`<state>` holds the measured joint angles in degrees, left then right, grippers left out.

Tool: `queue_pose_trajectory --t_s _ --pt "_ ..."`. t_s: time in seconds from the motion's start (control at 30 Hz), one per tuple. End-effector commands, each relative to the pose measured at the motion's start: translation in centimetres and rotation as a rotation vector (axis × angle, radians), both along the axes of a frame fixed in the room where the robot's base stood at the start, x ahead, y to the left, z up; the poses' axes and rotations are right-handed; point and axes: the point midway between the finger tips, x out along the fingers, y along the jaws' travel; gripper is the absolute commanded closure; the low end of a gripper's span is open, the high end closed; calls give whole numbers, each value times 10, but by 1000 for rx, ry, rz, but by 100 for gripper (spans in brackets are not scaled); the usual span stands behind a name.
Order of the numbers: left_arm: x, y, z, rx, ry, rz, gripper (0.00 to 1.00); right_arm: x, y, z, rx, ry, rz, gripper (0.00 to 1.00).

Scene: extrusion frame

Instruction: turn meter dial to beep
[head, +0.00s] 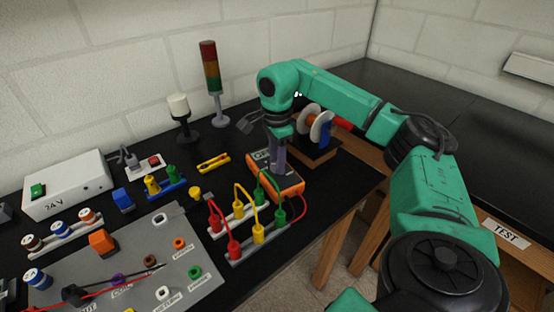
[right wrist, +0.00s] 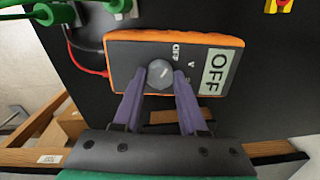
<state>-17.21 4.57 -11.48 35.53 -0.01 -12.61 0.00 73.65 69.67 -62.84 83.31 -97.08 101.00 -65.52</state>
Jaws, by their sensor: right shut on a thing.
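The meter (head: 291,187) is an orange-edged box with a dark face, lying on the black bench in the head view. In the right wrist view the meter (right wrist: 118,55) shows a large OFF on its pale display (right wrist: 216,72). Its round grey dial (right wrist: 160,70) has small OFF and V marks near it. My right gripper (head: 276,170) reaches down onto the meter from above. Its two purple fingers are shut on the dial, one on each side, in the right wrist view (right wrist: 160,84). My left gripper is not in view.
Red, yellow and green plugs with leads (head: 257,234) stand close in front of the meter. A wire spool (head: 318,127) stands behind it. A signal tower (head: 211,75), a 24V box (head: 68,186) and a grey labelled mat (head: 200,262) lie to the left. The bench's right side is clear.

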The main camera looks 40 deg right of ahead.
Motion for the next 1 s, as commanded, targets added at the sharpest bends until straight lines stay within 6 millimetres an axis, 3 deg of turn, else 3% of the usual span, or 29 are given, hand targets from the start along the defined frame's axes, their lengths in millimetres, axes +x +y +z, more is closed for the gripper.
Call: queue_pose_trajectory --t_s 0.03,0.07,0.1,0.13,0.57,0.67,0.8,0.9,1.0 --pt "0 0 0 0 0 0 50 0 0 1 1 -2 0 100" --pt "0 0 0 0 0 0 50 0 0 1 1 -2 0 51" --pt "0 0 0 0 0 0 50 0 0 1 1 -2 0 36" --pt "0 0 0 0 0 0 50 0 0 1 1 -1 0 29" --pt "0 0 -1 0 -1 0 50 1 0 9 0 -3 0 29" --pt "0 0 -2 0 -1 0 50 1 0 26 1 -5 0 29" --pt "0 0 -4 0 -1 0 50 1 1 63 3 -7 1 29" --pt "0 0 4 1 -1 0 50 1 1 96 2 -8 1 29" --pt "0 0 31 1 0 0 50 0 0 130 -1 -5 -1 29"
